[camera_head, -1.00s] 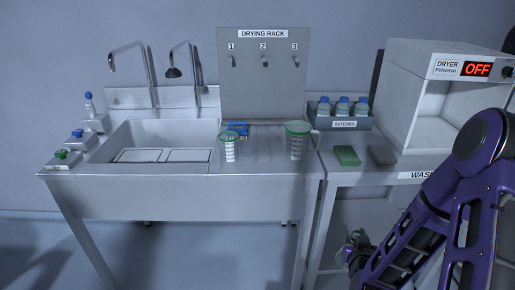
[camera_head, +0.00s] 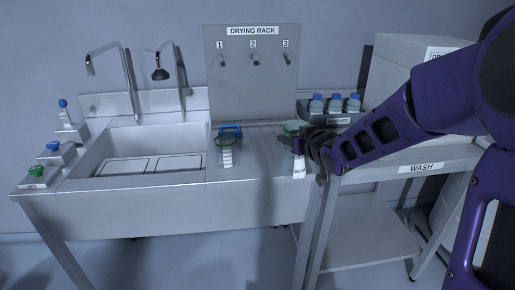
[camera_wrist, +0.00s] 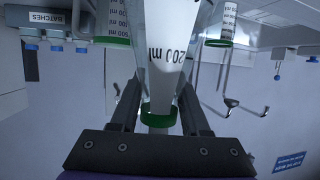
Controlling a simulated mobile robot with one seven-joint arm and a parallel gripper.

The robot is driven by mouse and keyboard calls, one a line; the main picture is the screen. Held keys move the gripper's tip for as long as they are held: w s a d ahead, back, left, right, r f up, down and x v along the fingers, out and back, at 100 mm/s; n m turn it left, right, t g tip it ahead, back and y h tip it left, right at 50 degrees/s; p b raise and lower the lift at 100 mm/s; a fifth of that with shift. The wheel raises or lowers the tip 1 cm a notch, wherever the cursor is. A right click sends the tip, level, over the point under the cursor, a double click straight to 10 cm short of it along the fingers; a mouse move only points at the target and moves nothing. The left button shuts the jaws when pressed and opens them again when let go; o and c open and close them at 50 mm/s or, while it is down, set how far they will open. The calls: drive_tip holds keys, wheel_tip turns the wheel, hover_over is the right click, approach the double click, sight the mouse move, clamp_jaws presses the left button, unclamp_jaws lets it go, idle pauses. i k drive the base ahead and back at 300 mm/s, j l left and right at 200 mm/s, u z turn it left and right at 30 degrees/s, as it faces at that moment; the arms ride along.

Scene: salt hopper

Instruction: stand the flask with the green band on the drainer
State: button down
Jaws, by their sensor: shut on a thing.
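My gripper (camera_head: 300,143) is shut on the neck of a clear flask with a green band (camera_wrist: 160,113). In the wrist view, which is upside down, the flask widens away from the jaws and shows a "200 ml" mark, so it is upright. In the head view a white-marked part of the flask (camera_head: 299,168) shows below my gripper, at the right front of the drainer (camera_head: 262,150). I cannot tell whether its base touches the drainer.
A green-rimmed measuring vessel (camera_head: 226,155) and a blue item (camera_head: 232,130) stand on the drainer's left. Another green rim (camera_head: 291,127) shows behind my gripper. The batches tray (camera_head: 345,121) with blue-capped bottles is close behind right. The drainer's middle is clear.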

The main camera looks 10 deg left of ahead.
sight(261, 150)
drive_tip(key=i+j, duration=0.6)
drive_tip(key=i, duration=0.15)
